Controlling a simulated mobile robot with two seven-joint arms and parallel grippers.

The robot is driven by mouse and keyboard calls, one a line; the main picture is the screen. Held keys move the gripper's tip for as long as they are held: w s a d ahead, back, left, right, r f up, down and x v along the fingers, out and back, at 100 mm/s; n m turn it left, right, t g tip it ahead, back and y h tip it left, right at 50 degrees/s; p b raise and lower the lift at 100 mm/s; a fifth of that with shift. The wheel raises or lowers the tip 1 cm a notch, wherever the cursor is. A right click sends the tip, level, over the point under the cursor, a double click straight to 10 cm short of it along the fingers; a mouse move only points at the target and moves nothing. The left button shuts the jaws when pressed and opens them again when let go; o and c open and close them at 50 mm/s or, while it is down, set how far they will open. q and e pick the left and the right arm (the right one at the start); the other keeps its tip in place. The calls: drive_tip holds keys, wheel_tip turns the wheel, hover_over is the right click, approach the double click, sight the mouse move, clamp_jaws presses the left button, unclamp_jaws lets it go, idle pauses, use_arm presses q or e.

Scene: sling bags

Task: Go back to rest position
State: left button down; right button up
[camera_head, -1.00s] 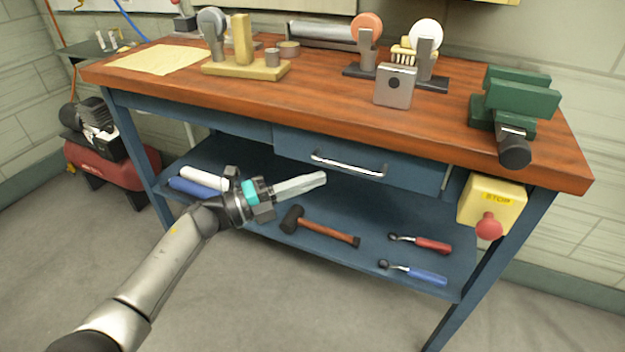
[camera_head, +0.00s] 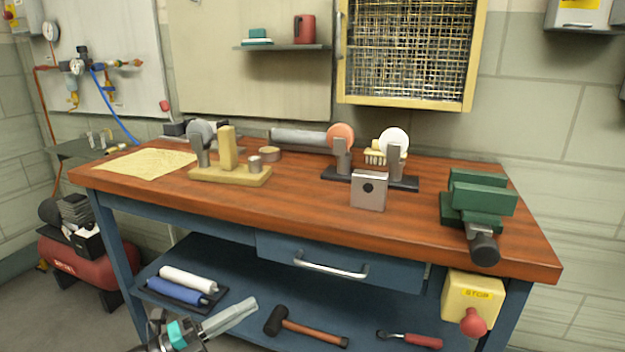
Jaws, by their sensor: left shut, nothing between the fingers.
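My left gripper (camera_head: 232,316) shows at the bottom of the head view, left of centre. Its pale fingers are shut with nothing between them. They point up and to the right, in front of the workbench's blue lower shelf (camera_head: 225,268). Most of my left arm is below the picture edge. My right gripper does not show.
The wooden-topped workbench (camera_head: 290,215) fills the middle, with a green vise (camera_head: 480,200) at right and a yellow stop box (camera_head: 472,298) below. A hammer (camera_head: 305,327), a red-handled tool (camera_head: 410,339) and rollers (camera_head: 180,288) lie on the shelf. A red compressor (camera_head: 80,265) stands at left.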

use_arm(q)
drive_tip(key=s+a+f+n+t+y, duration=0.1)
drive_tip(key=s+a+f+n+y, duration=0.1)
drive_tip(key=f+n+y, duration=0.5)
drive_tip(key=s+a+f+n+t+y, duration=0.1)
drive_tip(key=a+f+n+t+y, duration=0.15)
drive_tip(key=n+y, duration=0.8)
drive_tip(key=s+d+f+n+g, duration=0.1)
drive_tip(key=s+f+n+g, duration=0.65)
drive_tip(key=s, duration=0.35)
drive_tip(key=s+d+f+n+g+h+p, duration=0.1)
drive_tip(key=s+f+g+p, duration=0.2)
drive_tip(key=s+p, duration=0.6)
drive_tip(key=s+f+n+g+h+p, duration=0.1)
drive_tip(key=s+f+g+p, duration=0.15)
drive_tip(key=s+p, duration=0.75)
drive_tip(key=s+a+r+g+p, duration=0.1)
drive_tip(key=s+a+r+p, duration=0.1)
drive_tip(key=s+p, duration=0.8)
drive_tip(key=shift+s+r+y, duration=0.35)
drive_tip(key=shift+s+r, duration=0.4)
drive_tip(key=shift+s, duration=0.05)
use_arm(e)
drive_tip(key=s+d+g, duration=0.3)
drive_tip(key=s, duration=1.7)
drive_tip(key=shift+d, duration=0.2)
